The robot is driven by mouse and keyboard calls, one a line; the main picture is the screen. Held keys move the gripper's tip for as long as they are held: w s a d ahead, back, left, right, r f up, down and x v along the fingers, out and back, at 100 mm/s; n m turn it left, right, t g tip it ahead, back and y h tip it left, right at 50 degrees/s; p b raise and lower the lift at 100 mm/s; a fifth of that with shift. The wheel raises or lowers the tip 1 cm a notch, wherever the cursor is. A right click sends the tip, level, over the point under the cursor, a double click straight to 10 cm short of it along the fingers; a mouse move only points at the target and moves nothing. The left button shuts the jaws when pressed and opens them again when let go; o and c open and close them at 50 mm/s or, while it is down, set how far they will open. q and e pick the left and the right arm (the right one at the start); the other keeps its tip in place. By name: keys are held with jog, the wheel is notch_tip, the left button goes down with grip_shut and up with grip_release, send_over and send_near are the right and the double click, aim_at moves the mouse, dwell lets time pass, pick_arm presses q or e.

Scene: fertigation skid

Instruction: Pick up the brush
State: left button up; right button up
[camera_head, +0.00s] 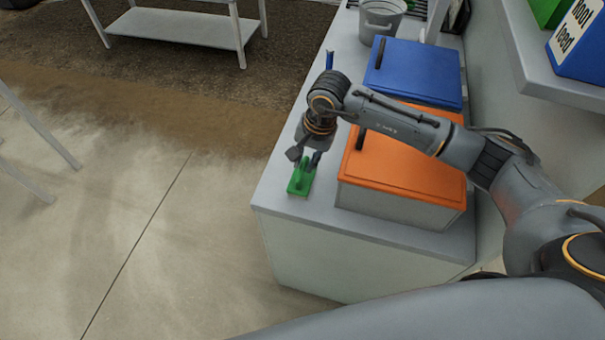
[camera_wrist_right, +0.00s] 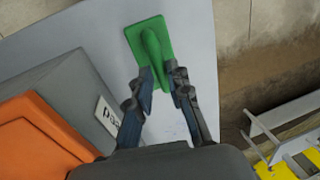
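The green brush (camera_head: 299,187) lies on the grey counter top (camera_head: 284,165) near its front corner. In the right wrist view the brush (camera_wrist_right: 157,30) shows a flat green base with a raised handle along it. My right gripper (camera_head: 304,158) is right over the brush, pointing down at it. In the right wrist view its two fingers (camera_wrist_right: 164,75) are apart, one on each side of the handle's near end. A gap shows between the fingers and the handle; I cannot tell the height between them. My left gripper is in neither view.
An orange-lidded box (camera_head: 405,170) stands close beside the gripper, under my right arm. A blue-lidded box (camera_head: 415,72) and a grey bucket (camera_head: 381,18) are farther back. A small upright blue item (camera_head: 329,60) stands near the counter's left edge. A shelf (camera_head: 550,75) is at right.

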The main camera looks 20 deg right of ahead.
aim_at(303, 166)
jog(key=f, duration=0.3)
jog(key=shift+w+a+f+p, duration=0.1)
jog(key=shift+w+a+p, duration=0.05)
jog(key=shift+a+p, duration=0.2)
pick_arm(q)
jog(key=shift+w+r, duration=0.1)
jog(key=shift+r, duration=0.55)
pick_arm(e)
jog(key=shift+c, duration=0.2)
grip_shut()
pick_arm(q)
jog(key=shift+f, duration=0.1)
